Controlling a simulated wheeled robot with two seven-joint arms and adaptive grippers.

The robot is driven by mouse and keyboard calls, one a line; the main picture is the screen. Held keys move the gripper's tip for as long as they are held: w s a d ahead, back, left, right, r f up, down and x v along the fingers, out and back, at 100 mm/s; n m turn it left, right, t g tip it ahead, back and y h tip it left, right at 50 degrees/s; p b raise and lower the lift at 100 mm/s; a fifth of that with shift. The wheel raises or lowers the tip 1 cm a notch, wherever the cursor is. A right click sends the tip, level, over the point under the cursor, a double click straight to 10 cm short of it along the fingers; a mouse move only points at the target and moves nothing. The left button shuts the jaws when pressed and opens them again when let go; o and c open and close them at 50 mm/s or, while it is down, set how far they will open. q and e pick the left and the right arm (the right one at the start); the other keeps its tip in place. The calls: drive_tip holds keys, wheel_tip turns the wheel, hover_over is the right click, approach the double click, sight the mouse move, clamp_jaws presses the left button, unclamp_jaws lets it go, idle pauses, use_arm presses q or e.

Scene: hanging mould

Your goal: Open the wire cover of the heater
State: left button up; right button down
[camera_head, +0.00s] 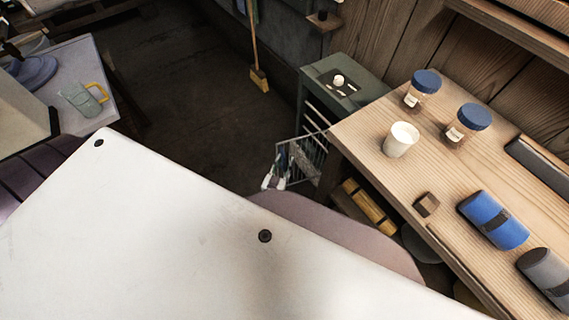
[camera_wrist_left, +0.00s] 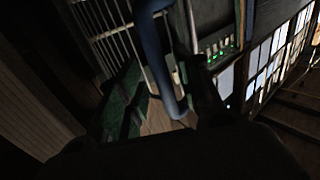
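The heater (camera_head: 343,88) is a grey-green box at the upper middle of the head view, left of the wooden bench. A wire cover (camera_head: 315,150) of thin pale bars stands low at its front and sticks out to the left. Pale bars also show at the upper left of the left wrist view (camera_wrist_left: 98,22). My left gripper (camera_head: 271,181) shows as small pale tips at the cover's left end. In the left wrist view, its dark fingers (camera_wrist_left: 165,100) are apart, with a blue curved bar (camera_wrist_left: 160,55) in view between them; contact is unclear. My right gripper is not in view.
The wooden bench (camera_head: 375,168) at right holds a white cup (camera_head: 401,139), two blue-lidded jars (camera_head: 422,88) and a blue roll (camera_head: 493,220). A broom (camera_head: 258,75) leans on the back wall. A glass mug (camera_head: 84,99) stands at left. The dark floor between is clear.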

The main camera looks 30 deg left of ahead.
use_arm(q)
drive_tip(key=shift+s+d+f, duration=0.1)
drive_tip(key=shift+s+d, duration=0.05)
drive_tip(key=shift+s, duration=0.95)
drive_tip(key=shift+s+d, duration=0.15)
drive_tip(key=shift+s, duration=1.15)
drive_tip(key=shift+s+d, duration=0.1)
drive_tip(key=shift+s, duration=1.2)
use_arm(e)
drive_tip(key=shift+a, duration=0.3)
